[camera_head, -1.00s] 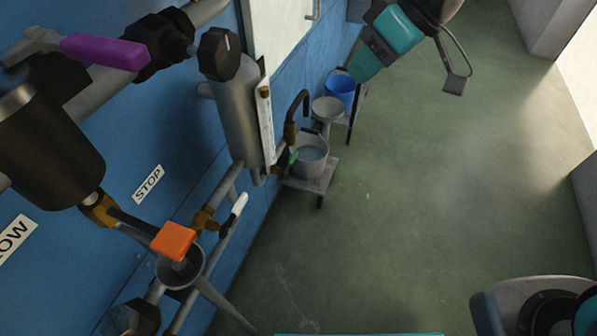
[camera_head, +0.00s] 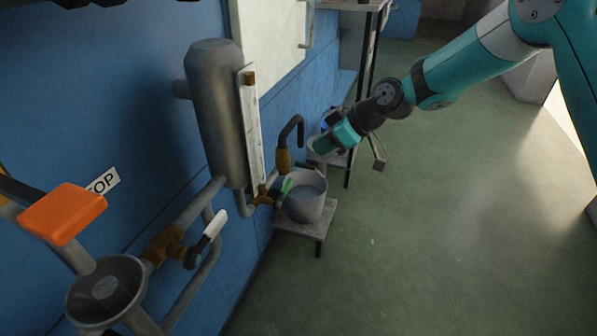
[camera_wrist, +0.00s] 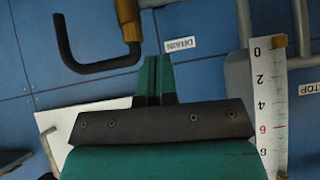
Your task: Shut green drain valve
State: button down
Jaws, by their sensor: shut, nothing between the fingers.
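The green drain valve handle (camera_head: 286,186) sits on a brass valve (camera_head: 262,197) at the foot of the gauge, just left of a grey bucket (camera_head: 306,199) holding water. The handle tilts up to the right. My gripper (camera_head: 320,146) is shut and empty, above and right of the handle, apart from it. In the wrist view my gripper's teal fingers (camera_wrist: 154,66) are together, pointing at the blue wall near an upside-down DRAIN label (camera_wrist: 180,44). I do not make out the green handle in the wrist view.
A grey cylinder (camera_head: 216,110) with a white scale (camera_head: 250,128) stands left of my arm. A dark curved spout (camera_head: 291,128) rises near my gripper. The bucket is on a low stand (camera_head: 318,223). An orange handle (camera_head: 62,213) and white lever (camera_head: 213,224) are nearer. The floor to the right is clear.

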jog(key=b, duration=0.3)
send_over(283, 193)
jog(key=w+d, duration=0.3)
notch_tip(283, 193, down, 7)
jog(key=f+b, duration=0.1)
jog(key=f, duration=0.3)
jog(key=shift+a+b, duration=0.2)
jog(key=shift+b, duration=0.15)
jog(key=shift+w, duration=0.1)
jog(key=shift+f+g, duration=0.15)
jog(key=shift+g, duration=0.15)
